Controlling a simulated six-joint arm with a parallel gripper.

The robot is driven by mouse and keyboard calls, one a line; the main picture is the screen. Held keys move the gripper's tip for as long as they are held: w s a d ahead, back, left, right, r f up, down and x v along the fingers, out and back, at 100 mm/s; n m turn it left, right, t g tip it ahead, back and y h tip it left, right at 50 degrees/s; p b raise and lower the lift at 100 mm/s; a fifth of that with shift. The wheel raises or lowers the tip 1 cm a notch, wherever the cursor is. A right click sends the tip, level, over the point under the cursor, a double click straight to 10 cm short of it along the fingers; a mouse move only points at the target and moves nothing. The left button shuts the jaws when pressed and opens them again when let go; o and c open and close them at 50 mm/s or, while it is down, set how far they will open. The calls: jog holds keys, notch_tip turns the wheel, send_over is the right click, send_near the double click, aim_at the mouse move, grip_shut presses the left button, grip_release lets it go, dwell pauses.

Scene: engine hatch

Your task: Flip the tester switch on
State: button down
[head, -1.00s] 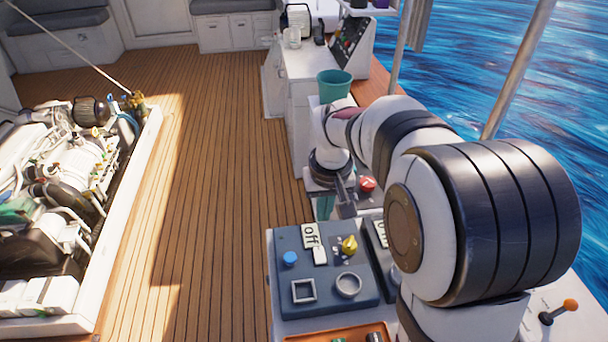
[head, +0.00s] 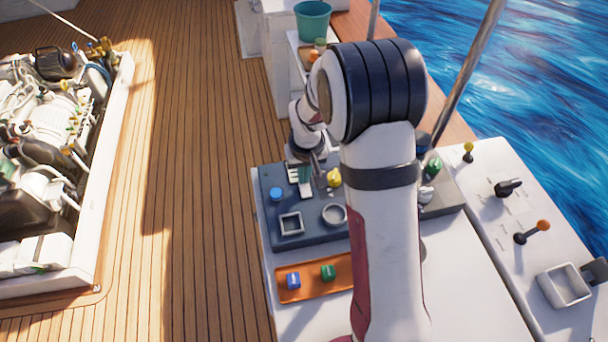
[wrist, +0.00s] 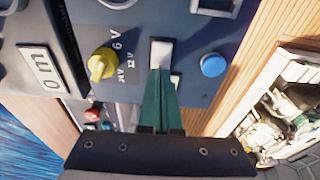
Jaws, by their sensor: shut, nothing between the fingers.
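The grey-blue tester panel (head: 310,239) stands on the white counter in the head view. Its small white switch (wrist: 161,52) shows in the wrist view, just beyond the tips of my gripper (wrist: 162,74). The green fingers are shut together and empty. Their tips overlap the switch's near edge in the picture; I cannot tell whether they touch it. In the head view my gripper (head: 304,182) is over the back of the panel, partly covering a white label. The switch's position cannot be read.
A yellow knob (wrist: 102,64) and blue button (wrist: 213,65) flank the switch. A square frame (head: 291,223) and a ring (head: 334,214) are on the panel's front. An orange tray (head: 308,290) holds blue and green cubes.

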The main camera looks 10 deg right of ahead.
jog(key=shift+f, duration=0.25)
jog(key=shift+w+f, duration=0.15)
jog(key=shift+f, duration=0.15)
jog(key=shift+r, duration=0.1)
jog(key=shift+s+r, duration=0.2)
jog(key=shift+s, duration=0.6)
